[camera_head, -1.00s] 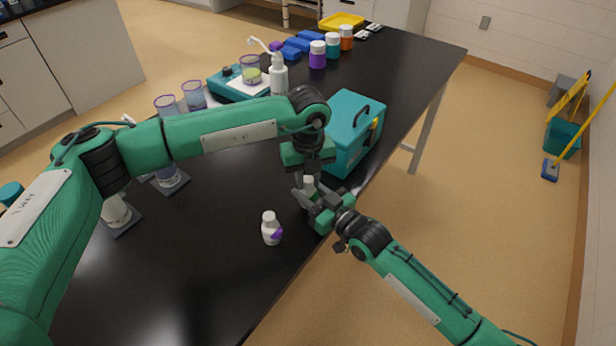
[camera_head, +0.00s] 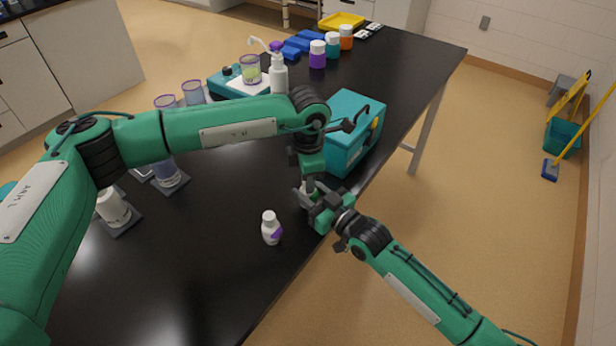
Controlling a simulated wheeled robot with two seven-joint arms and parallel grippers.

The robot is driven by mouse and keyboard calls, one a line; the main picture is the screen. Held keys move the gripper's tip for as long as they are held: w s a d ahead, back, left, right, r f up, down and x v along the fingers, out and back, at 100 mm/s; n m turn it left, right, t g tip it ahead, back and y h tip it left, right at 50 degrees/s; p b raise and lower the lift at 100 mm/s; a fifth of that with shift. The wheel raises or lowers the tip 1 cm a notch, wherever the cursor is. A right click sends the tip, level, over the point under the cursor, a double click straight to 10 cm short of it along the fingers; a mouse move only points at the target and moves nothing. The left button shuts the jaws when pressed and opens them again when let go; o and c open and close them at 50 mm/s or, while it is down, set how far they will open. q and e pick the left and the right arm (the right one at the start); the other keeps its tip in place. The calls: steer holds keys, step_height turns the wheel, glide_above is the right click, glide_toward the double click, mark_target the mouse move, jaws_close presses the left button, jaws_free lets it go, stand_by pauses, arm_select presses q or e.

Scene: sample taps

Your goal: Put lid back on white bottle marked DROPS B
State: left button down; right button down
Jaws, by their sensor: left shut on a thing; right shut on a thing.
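My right gripper (camera_head: 309,192) is shut on a small white bottle (camera_head: 309,187) near the table's right edge. Little of the bottle shows between the fingers, and no marking on it can be read. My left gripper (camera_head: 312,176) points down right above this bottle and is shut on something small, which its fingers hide. I cannot tell whether that thing touches the bottle.
A teal box (camera_head: 345,150) with a black handle stands just behind the grippers. White pump bottle (camera_head: 279,77), clear cups and purple, teal and orange-labelled jars stand farther back. More bottles on dark pads (camera_head: 122,222) sit at left. The black table's front area is clear.

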arm_select(q)
steer(key=m, duration=0.6)
steer(key=shift+m, duration=0.3)
steer(key=m, duration=0.6)
steer(key=c, duration=1.2)
jaws_free()
steer(key=shift+r, duration=2.25)
steer(key=shift+c, duration=0.3)
